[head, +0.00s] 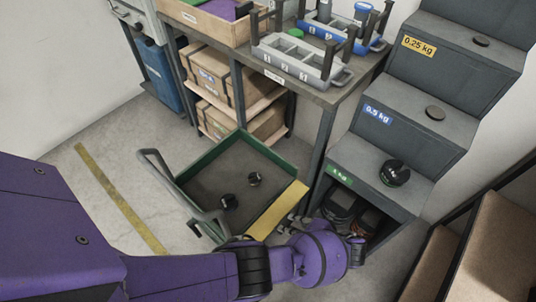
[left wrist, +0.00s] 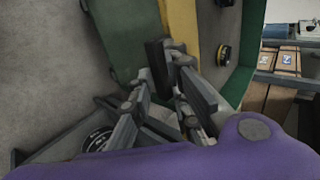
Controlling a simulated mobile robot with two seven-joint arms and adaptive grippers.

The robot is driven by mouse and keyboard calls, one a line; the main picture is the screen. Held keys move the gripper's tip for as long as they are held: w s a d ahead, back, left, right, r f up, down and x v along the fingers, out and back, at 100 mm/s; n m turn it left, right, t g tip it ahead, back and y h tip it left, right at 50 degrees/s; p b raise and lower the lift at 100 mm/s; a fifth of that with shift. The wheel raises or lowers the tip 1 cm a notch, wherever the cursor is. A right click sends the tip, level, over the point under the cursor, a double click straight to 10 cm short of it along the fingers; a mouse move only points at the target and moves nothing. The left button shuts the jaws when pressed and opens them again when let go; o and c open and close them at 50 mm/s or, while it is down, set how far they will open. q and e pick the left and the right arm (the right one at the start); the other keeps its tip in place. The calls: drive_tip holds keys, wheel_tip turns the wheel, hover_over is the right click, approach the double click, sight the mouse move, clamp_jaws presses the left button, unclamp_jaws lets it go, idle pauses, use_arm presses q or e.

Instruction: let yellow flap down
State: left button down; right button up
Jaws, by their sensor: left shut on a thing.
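The yellow flap (head: 277,212) is at the right front side of a green-walled cart (head: 205,163). It spans that side between the green walls and looks raised, though its exact tilt is hard to tell. My left gripper (head: 298,222) is at the flap's outer side, partly hidden by my purple wrist. In the left wrist view the gripper (left wrist: 160,68) is shut on a dark tab (left wrist: 156,58) beside the yellow flap (left wrist: 181,28); the tab seems to belong to the flap. My right gripper is not in view.
Grey stepped shelves (head: 400,130) with weights stand at the right. A workbench (head: 335,95) with trays stands behind. Bare floor with a yellow line (head: 118,197) lies left.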

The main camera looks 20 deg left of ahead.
use_arm(q)
drive_tip(key=c, duration=1.7)
unclamp_jaws()
drive_tip(key=shift+s+a+f, duration=0.15)
drive_tip(key=shift+f, duration=0.25)
drive_tip(key=shift+s+a+f, duration=0.1)
drive_tip(key=shift+a+f, duration=0.05)
drive_tip(key=shift+f, duration=0.25)
drive_tip(key=shift+w, duration=0.1)
drive_tip(key=shift+d+r, duration=0.1)
drive_tip(key=shift+d, duration=0.05)
drive_tip(key=v, duration=1.2)
drive_tip(key=shift+w+r, duration=0.3)
drive_tip(key=shift+r, duration=0.05)
